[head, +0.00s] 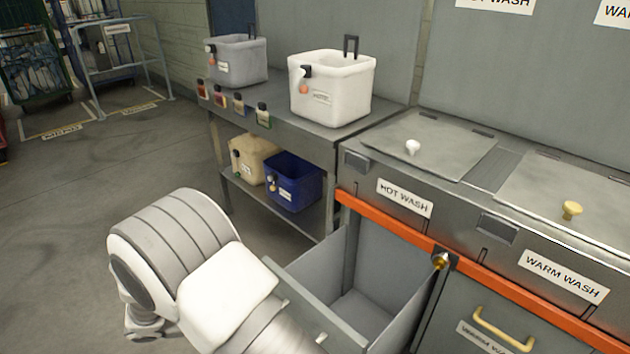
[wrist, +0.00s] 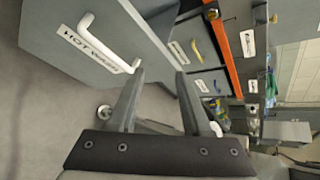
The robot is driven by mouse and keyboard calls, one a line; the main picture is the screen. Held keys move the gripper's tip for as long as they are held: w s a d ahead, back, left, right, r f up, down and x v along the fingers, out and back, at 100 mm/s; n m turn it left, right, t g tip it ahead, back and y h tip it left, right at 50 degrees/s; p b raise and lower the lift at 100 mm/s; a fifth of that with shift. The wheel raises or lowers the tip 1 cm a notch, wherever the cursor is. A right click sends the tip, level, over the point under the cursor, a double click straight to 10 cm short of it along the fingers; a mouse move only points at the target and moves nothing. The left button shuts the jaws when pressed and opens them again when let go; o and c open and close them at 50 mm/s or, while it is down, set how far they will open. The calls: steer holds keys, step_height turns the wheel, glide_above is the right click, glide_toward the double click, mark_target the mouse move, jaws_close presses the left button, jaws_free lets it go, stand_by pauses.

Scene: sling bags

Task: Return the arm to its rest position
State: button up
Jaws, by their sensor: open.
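My gripper (wrist: 159,78) is open in the wrist view, its two dark fingers apart with nothing between them. The white handle (wrist: 108,47) of the hot-wash drawer front is up and left of the fingers. Its lower end shows close to the left fingertip; I cannot tell whether they touch. In the head view my white and grey arm (head: 225,285) reaches across the bottom, in front of the pulled-out drawer (head: 312,268). My gripper is out of sight there. The visible part of the drawer's inside is empty.
A warm-wash drawer with a yellow handle (head: 503,330) is shut at the right. A steel table (head: 345,145) behind bears a white tub (head: 335,88), a grey tub (head: 238,62) and several small bottles. Open floor (head: 70,220) lies at the left.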

steer(key=s+d+r+m+g+y, duration=0.1)
steer(key=d+r+m+g+y, duration=0.45)
steer(key=d+r+m, duration=1.05)
steer(key=s+d+r+m+t+y, duration=0.6)
steer(key=s+d+r+m, duration=0.4)
steer(key=m, duration=0.8)
step_height(320, 180, up, 20)
steer(key=s+a+p, duration=0.1)
steer(key=p, duration=1.8)
steer(key=shift+s+m, duration=0.25)
steer(key=shift+m, duration=0.05)
